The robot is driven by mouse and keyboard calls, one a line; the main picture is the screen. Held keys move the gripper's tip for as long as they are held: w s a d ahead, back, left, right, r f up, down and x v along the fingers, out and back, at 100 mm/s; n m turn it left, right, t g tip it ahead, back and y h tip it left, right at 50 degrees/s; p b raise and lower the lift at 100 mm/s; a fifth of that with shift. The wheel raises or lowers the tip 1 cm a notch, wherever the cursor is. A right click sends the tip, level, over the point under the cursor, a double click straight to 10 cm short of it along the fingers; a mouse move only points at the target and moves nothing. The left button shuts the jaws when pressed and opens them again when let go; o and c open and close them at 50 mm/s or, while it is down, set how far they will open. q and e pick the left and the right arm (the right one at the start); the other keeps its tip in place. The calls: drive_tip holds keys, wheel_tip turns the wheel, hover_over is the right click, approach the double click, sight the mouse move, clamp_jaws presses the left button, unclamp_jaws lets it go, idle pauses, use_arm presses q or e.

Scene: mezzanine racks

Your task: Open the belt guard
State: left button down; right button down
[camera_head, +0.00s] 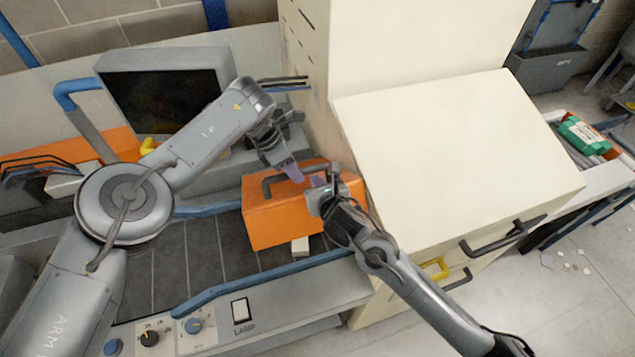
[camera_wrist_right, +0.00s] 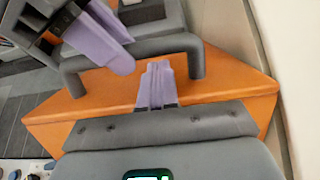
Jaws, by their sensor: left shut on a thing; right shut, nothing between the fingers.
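The belt guard (camera_head: 283,220) is an orange box with a dark grey bar handle (camera_head: 268,187) on top, over the dark conveyor belt (camera_head: 190,262). It fills the middle of the right wrist view (camera_wrist_right: 225,90), with the handle (camera_wrist_right: 196,62) across it. My left gripper (camera_head: 291,172) has purple fingers shut on the handle; its fingers partly hide the bar in the wrist view (camera_wrist_right: 105,42). My right gripper (camera_head: 318,190) is shut and empty above the guard, close to the handle's right end. Its fingers (camera_wrist_right: 156,85) lie beside the bar, apparently not gripping it.
A cream cabinet (camera_head: 460,150) with dark handles stands close on the right of the guard. A grey monitor-like box (camera_head: 165,95) stands behind the belt. Blue rails (camera_head: 260,282) edge the belt. A control panel with knobs (camera_head: 193,326) is in front. Another orange panel (camera_head: 115,143) is at left.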

use_arm(q)
drive_tip(key=shift+w+a+f, duration=0.25)
drive_tip(key=shift+a+f, duration=0.35)
drive_tip(key=shift+a, duration=0.1)
use_arm(e)
drive_tip(key=shift+f, duration=0.1)
use_arm(q)
drive_tip(key=shift+d, duration=0.1)
use_arm(e)
drive_tip(key=shift+w+a+r, duration=0.2)
drive_tip(key=shift+w+r, duration=0.55)
drive_tip(key=shift+r, duration=0.1)
use_arm(q)
drive_tip(key=c, duration=1.4)
unclamp_jaws()
drive_tip(key=o, duration=0.4)
drive_tip(key=shift+r, duration=0.1)
use_arm(e)
drive_tip(key=shift+w+a+r, duration=0.1)
drive_tip(key=shift+w, duration=0.05)
use_arm(q)
drive_tip(key=shift+o, duration=0.2)
drive_tip(key=shift+d+r, duration=0.1)
drive_tip(key=shift+d, duration=0.05)
drive_tip(key=shift+d+r, duration=0.15)
use_arm(e)
drive_tip(key=shift+f, duration=0.2)
